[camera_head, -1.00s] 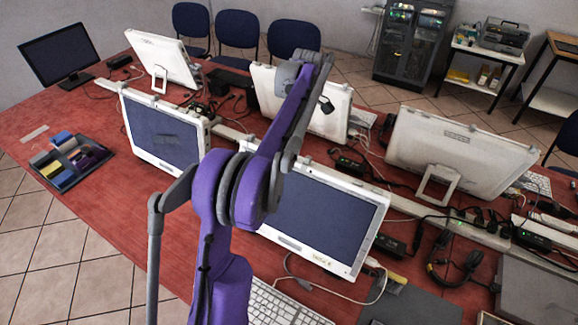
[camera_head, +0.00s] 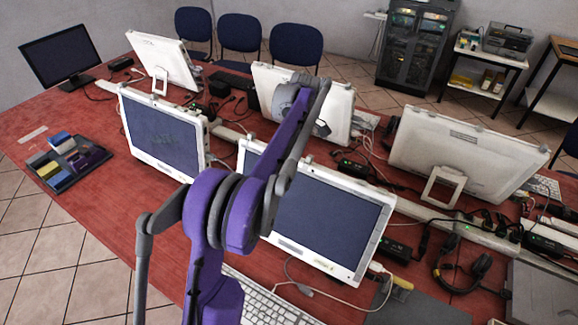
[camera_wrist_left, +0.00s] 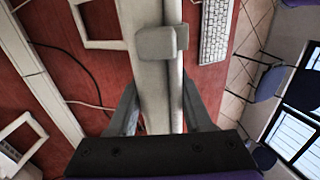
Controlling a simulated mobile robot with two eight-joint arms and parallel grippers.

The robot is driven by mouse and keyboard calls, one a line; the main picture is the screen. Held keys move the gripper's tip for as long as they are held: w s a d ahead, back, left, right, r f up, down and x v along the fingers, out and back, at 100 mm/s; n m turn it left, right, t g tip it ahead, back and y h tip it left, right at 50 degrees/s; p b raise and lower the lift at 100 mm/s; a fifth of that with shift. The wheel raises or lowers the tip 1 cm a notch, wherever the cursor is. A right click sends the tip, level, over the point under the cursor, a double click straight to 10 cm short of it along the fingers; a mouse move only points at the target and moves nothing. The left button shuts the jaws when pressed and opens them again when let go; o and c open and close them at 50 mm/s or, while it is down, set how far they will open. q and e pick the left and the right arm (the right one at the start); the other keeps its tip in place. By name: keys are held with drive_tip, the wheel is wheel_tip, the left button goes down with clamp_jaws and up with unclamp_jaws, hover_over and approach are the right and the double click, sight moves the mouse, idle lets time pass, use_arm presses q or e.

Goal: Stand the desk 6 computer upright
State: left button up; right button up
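A white computer (camera_head: 335,100) stands in the middle of the far row with its back to me. No readable label shows which computer is at desk 6. My left gripper (camera_head: 322,128) is low against this computer's near side, mostly hidden behind my purple arm. In the left wrist view the gripper (camera_wrist_left: 160,92) has its grey fingers apart, one on either side of a narrow white computer body (camera_wrist_left: 152,75). I cannot see clear contact. My right gripper is not in view.
Other white computers stand at back left (camera_head: 163,62), front left (camera_head: 160,135), front middle (camera_head: 325,220) and back right (camera_head: 465,150), on the red table (camera_head: 90,215). Cables and headphones (camera_head: 465,265) clutter the right. A dark organiser tray (camera_head: 65,160) lies at left.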

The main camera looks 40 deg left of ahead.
use_arm(q)
clamp_jaws()
idle(1.0)
